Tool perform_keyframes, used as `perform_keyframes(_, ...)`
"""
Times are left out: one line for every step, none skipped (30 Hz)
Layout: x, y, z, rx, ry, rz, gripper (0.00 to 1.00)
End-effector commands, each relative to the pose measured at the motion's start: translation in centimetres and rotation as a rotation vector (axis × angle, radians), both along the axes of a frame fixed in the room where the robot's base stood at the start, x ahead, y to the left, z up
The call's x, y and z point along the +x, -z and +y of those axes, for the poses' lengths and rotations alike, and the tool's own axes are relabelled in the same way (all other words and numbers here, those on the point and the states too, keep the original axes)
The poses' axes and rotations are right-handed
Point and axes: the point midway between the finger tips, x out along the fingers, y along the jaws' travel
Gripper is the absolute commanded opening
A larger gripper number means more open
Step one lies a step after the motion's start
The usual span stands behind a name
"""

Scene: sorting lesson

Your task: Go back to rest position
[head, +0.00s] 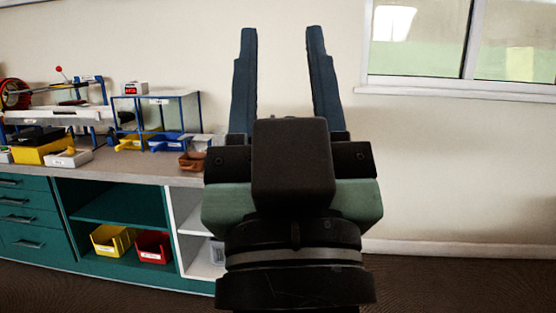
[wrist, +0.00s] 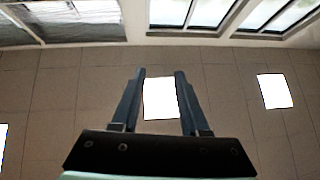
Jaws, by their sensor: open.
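My gripper (head: 282,38) points upward in the middle of the head view, well in front of the wall and to the right of the bench. Its two dark blue-grey fingers are apart with nothing between them. In the wrist view my gripper (wrist: 158,76) is also open and empty, seen against the tiled ceiling and a bright ceiling light panel (wrist: 160,99). My arm hides part of the bench's right end.
A grey-topped bench (head: 120,168) with green drawers runs along the left. On it are a blue-framed rack (head: 158,97), yellow and blue bins and a brown item (head: 192,160). A yellow bin (head: 112,240) and a red bin (head: 153,246) sit on its lower shelf. A window (head: 425,40) is upper right.

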Motion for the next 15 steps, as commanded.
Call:
perform_keyframes(-2.0,-4.9,0.5,0.02,0.001,-0.082,0.45)
perform_keyframes(-3.2,-6.9,0.7,0.035,0.001,-0.127,0.45)
perform_keyframes(-2.7,-8.0,0.5,0.036,0.005,-0.109,0.45)
perform_keyframes(-2.6,-8.8,0.4,0.035,0.005,-0.104,0.45)
perform_keyframes(-2.6,-9.7,0.4,0.034,0.006,-0.102,0.45)
perform_keyframes(-2.5,-10.9,0.4,0.034,0.006,-0.102,0.45)
perform_keyframes(-2.5,-11.8,0.4,0.034,0.006,-0.101,0.45)
perform_keyframes(-2.5,-12.7,0.4,0.033,0.007,-0.101,0.45)
perform_keyframes(-2.5,-13.9,0.4,0.033,0.007,-0.1,0.45)
perform_keyframes(-2.5,-14.8,0.4,0.033,0.007,-0.1,0.45)
perform_keyframes(-2.5,-15.7,0.4,0.033,0.007,-0.099,0.45)
perform_keyframes(-2.5,-16.9,0.4,0.033,0.007,-0.099,0.45)
perform_keyframes(-2.5,-17.8,0.4,0.033,0.007,-0.099,0.45)
perform_keyframes(-2.5,-18.7,0.4,0.033,0.007,-0.098,0.45)
perform_keyframes(-2.4,-19.9,0.4,0.033,0.007,-0.098,0.45)
